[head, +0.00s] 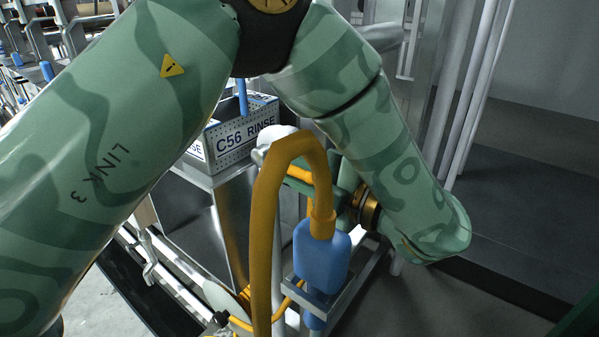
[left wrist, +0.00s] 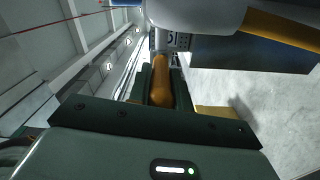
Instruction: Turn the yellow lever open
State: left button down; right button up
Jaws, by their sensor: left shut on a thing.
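The yellow lever (left wrist: 163,88) runs between the two dark green fingers of my left gripper (left wrist: 164,92) in the left wrist view, with a finger on each side of it. My left gripper is shut on it. In the head view a short piece of the lever (head: 299,173) shows behind the orange hose, beside the white rounded fitting (head: 277,141). My left gripper (head: 315,186) is partly hidden there by the hose and my own arm. The lever's full angle cannot be told. My right gripper is not in view.
A thick orange hose (head: 265,230) arches in front of the lever and ends in a blue block (head: 321,253) on a metal bracket. A box marked C56 RINSE (head: 245,138) stands behind on a steel tank. White vertical pipes (head: 470,95) stand at the right; dark floor lies beyond.

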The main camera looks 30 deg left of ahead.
pick_arm(q)
jog(key=shift+f, duration=0.15)
jog(key=c, duration=1.3)
grip_release()
jog(key=shift+d, duration=0.35)
jog(key=d, duration=0.4)
jog(key=s+d, duration=0.1)
jog(key=d, duration=0.1)
jog(key=shift+d, duration=0.4)
